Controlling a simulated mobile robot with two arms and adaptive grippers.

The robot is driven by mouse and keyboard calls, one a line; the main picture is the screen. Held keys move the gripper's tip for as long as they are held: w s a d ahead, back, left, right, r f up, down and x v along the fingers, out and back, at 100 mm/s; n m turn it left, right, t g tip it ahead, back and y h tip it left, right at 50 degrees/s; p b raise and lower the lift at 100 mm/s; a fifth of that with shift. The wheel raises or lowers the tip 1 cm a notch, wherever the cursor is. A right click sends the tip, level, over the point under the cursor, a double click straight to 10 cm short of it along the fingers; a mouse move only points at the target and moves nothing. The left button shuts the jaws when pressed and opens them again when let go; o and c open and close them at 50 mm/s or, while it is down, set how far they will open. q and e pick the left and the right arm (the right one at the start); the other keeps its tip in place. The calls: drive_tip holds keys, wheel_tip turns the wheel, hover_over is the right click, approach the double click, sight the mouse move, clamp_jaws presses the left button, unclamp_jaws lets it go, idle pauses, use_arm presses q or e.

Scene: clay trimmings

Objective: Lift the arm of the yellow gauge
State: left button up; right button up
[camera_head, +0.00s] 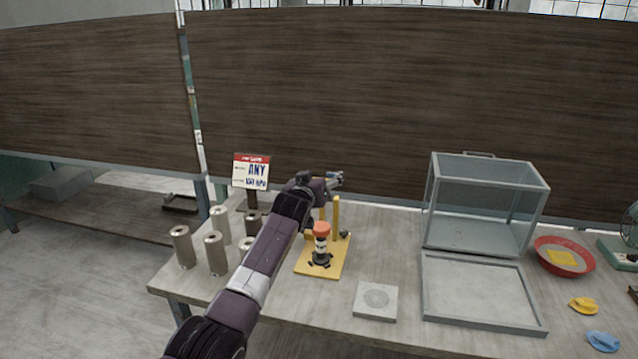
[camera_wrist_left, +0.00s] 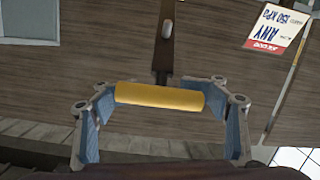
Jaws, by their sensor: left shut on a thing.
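The yellow gauge stands on the table, with its flat yellow base (camera_head: 308,268) and an upright yellow post (camera_head: 336,213) showing in the head view. A black and white piece with a red-orange top (camera_head: 322,228) stands on the base. My left gripper (camera_head: 335,180) is above the gauge, near the top of the post, and my left arm hides part of the gauge's left side. In the left wrist view, my left gripper (camera_wrist_left: 160,108) is shut on a yellow bar (camera_wrist_left: 160,97), the gauge's arm, lying crosswise between its blue pads. My right gripper is not in view.
Several grey cylinders (camera_head: 215,252) stand left of my arm, by a sign (camera_head: 251,171). Right of the gauge are a square plate (camera_head: 375,301), a glass box (camera_head: 485,205), a shallow tray (camera_head: 482,318) and a red bowl (camera_head: 588,265). A wooden panel (camera_head: 400,100) rises behind the table.

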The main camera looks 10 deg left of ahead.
use_arm(q)
drive_tip(key=shift+w+r, duration=0.4)
drive_tip(key=shift+r, duration=0.3)
drive_tip(key=shift+w+r+g, duration=0.35)
drive_tip(key=shift+w+g, duration=0.15)
drive_tip(key=shift+w+d+r+g+p, duration=0.1)
drive_tip(key=shift+w+r+g+p, duration=0.25)
drive_tip(key=shift+w, duration=0.25)
drive_tip(key=shift+w+r+g+p, duration=0.2)
drive_tip(key=shift+w+r+g, duration=0.1)
drive_tip(key=shift+w+g, duration=0.25)
idle(0.3)
drive_tip(key=shift+w+r, duration=0.2)
drive_tip(key=shift+r, duration=0.05)
idle(1.2)
drive_tip(key=o, duration=1.9)
drive_tip(key=shift+s+f, duration=0.1)
drive_tip(key=shift+s, duration=0.1)
drive_tip(key=shift+o, duration=0.6)
drive_tip(key=shift+f, duration=0.1)
drive_tip(key=shift+f, duration=0.15)
drive_tip(key=v, duration=1.2)
